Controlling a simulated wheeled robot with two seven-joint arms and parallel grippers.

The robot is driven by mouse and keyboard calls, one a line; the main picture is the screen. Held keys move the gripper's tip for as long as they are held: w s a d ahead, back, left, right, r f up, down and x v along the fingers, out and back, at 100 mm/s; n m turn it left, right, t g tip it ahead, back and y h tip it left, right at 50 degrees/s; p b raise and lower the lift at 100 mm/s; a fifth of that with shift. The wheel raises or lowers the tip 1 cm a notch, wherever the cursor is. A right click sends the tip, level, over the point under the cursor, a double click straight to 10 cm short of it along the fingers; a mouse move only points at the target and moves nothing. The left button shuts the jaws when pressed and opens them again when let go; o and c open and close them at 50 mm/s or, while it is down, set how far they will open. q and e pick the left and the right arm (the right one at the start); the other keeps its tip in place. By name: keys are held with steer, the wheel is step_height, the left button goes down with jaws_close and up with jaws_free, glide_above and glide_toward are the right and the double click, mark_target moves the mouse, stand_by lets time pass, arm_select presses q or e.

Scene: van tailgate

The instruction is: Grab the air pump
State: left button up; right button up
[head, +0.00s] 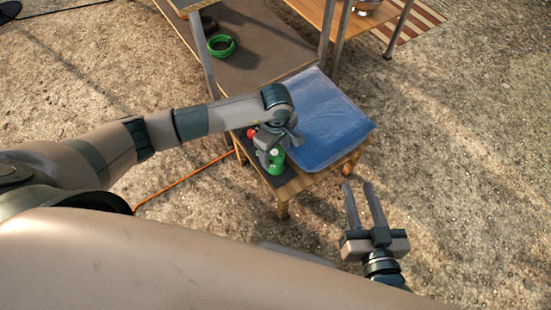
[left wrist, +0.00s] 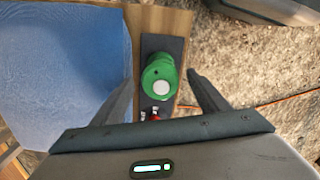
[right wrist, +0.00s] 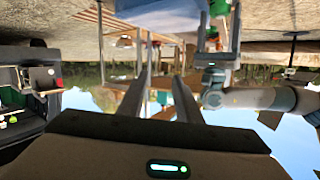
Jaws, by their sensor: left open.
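A green cylinder with a pale round cap, apparently the air pump (head: 277,161), stands on a dark mat on a small wooden table. The left wrist view shows the pump (left wrist: 158,78) from above, between the spread fingers, with a visible gap on each side. My left gripper (head: 268,150) is open over it, and the arm partly hides it in the head view. My right gripper (head: 358,185) is open and empty, away from the table at the lower right.
A blue sheet-like item (head: 325,122) covers much of the small table (head: 296,184). A small red item (head: 250,133) is close to the pump. A green coil (head: 221,46) lies on a larger brown surface behind. An orange cable (head: 185,180) runs over the ground.

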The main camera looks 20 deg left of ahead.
arm_select(q)
steer(key=shift+a+f, duration=0.1)
steer(key=shift+f, duration=1.35)
arm_select(e)
steer(key=shift+w+a+r+t, duration=0.15)
steer(key=shift+a+r+t, duration=0.1)
steer(key=shift+r+t, duration=0.4)
steer(key=shift+r, duration=0.15)
arm_select(q)
steer(key=c, duration=1.5)
steer(key=shift+r, duration=0.1)
